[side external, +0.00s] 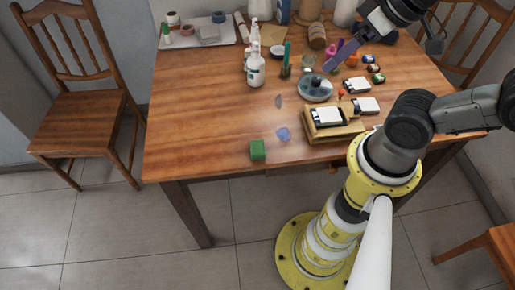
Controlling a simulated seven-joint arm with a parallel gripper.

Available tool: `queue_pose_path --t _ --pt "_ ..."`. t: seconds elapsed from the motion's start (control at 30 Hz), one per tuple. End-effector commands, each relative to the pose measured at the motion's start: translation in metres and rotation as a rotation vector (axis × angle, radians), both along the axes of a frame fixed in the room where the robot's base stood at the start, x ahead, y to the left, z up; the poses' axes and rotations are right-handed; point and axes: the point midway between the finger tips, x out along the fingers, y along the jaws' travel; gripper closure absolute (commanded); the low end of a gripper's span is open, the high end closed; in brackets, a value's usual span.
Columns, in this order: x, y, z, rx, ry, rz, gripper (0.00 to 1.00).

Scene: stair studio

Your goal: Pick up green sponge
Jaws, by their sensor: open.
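The green sponge (257,150) is a small green block on the wooden table (200,110), close to the table's front edge and left of the middle. My gripper (330,66) is at the upper right, over the far part of the table among small items. It is well apart from the sponge, up and to the right of it. The gripper is open. Its fingers are small in this view, and I see nothing held between them.
A blue piece (283,134) lies right of the sponge. A wooden box (318,132) with a white-topped item stands farther right. White bottles (255,70), a round grey dish (315,88) and several small jars crowd the back. The table's left part is clear.

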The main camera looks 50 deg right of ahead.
Motion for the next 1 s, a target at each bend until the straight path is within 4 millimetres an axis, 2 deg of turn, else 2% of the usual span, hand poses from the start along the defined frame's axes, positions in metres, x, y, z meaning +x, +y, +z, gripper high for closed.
queue_pose_path --t 0.13,0.2,0.37,0.5,0.63,0.8,0.9,1.0 --pt "0.018 0.000 0.013 0.111 -0.039 -0.191 0.15" --pt "0.034 0.003 0.014 0.173 -0.025 -0.292 0.15" --pt "0.080 0.018 -0.003 0.296 0.070 -0.516 0.15" --pt "0.118 0.041 -0.038 0.342 0.187 -0.676 0.15" --pt "0.139 0.065 -0.083 0.324 0.298 -0.765 0.15" --pt "0.142 0.087 -0.134 0.244 0.414 -0.764 0.15" --pt "0.136 0.093 -0.152 0.205 0.460 -0.748 0.15" --pt "0.132 0.096 -0.161 0.186 0.479 -0.739 0.15"
